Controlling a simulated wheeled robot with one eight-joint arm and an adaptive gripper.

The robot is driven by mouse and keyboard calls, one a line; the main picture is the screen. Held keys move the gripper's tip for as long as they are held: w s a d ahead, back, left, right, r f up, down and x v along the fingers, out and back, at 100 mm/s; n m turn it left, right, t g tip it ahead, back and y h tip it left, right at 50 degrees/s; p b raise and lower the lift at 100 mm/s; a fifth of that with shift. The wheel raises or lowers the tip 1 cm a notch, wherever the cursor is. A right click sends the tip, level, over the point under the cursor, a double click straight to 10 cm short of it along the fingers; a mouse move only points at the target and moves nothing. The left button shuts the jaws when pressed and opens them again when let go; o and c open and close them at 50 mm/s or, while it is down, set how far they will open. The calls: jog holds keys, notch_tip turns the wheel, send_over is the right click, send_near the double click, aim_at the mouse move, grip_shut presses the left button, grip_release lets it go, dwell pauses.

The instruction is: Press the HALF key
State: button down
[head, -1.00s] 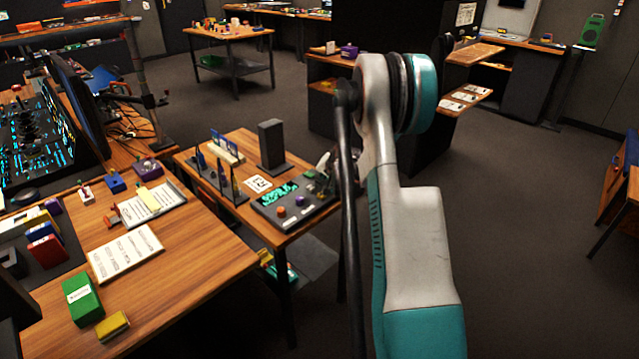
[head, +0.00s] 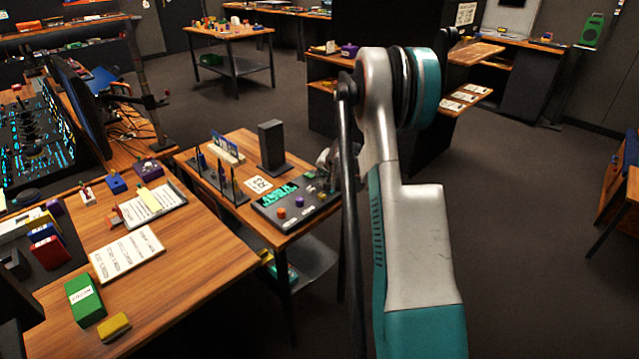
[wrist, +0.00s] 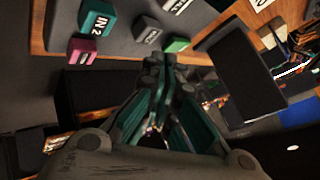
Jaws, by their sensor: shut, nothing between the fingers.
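In the wrist view, the panel has a teal key marked IN 2 (wrist: 97,20), a magenta key (wrist: 82,51), a grey key (wrist: 147,29) and a green key (wrist: 177,44). I cannot read HALF on any key; the grey key's label is too small. My gripper (wrist: 158,64) is shut and empty, its tips just below the grey and green keys in that view. Contact cannot be told. In the head view, my arm partly hides the gripper.
A black upright block (head: 271,144) stands behind the panel. A rack with thin posts (head: 220,180) is left of it. A larger wooden desk (head: 190,245) with a clipboard and small boxes is at the left.

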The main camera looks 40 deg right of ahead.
jog(key=shift+r+p, duration=1.05)
jog(key=shift+r, duration=1.15)
